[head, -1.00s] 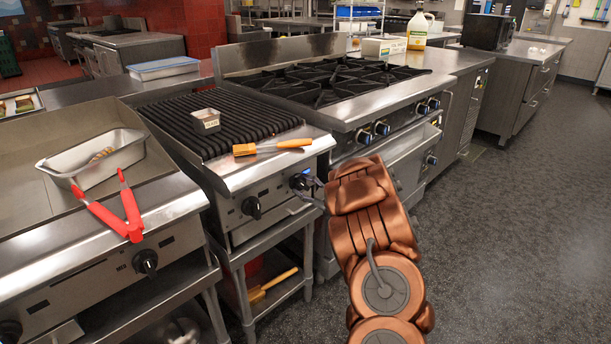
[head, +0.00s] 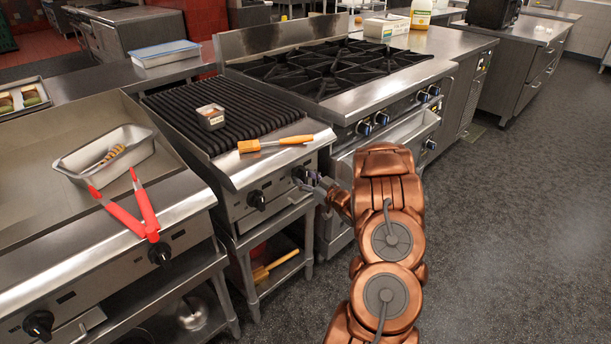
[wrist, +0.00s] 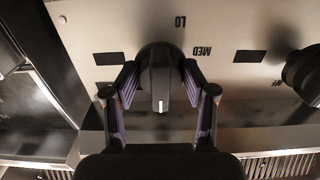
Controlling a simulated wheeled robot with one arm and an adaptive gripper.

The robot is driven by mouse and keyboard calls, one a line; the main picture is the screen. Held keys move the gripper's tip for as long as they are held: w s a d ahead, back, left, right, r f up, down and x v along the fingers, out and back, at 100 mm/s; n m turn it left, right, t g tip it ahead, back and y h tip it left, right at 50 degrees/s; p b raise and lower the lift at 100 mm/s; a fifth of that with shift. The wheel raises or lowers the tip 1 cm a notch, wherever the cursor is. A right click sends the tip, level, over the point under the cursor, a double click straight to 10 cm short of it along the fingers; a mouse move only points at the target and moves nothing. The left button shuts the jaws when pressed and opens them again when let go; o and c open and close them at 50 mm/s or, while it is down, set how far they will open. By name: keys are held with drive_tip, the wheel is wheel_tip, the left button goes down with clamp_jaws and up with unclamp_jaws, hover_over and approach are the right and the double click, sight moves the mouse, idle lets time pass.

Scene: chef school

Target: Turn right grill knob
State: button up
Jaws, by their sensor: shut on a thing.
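The grill (head: 232,115) has black ridged grates and a steel front panel with two black knobs. The right grill knob (wrist: 160,78) is between the fingers of my gripper (wrist: 158,100) in the wrist view, with one finger on each side of it. The markings LO and MED show on the panel beside it. In the head view my gripper (head: 318,186) is at the right end of the grill front and partly covers this knob (head: 301,174). The left grill knob (head: 257,200) is free; it also shows at the right edge of the wrist view (wrist: 303,76).
An orange-handled brush (head: 275,143) lies on the grill's front ledge and a small metal container (head: 210,117) sits on the grates. Red-handled tongs (head: 132,208) and a steel pan (head: 104,155) are on the griddle at left. The floor (head: 510,240) at right is clear.

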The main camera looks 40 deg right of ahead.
drive_tip(key=shift+o, duration=0.4)
drive_tip(key=shift+w+r, duration=0.3)
drive_tip(key=shift+r, duration=0.25)
drive_tip(key=o, duration=0.8)
drive_tip(key=shift+o, duration=0.5)
drive_tip(key=shift+f, duration=0.3)
drive_tip(key=shift+s+f, duration=0.1)
drive_tip(key=shift+s, duration=0.05)
drive_tip(key=s, duration=1.2)
drive_tip(key=shift+a, duration=0.15)
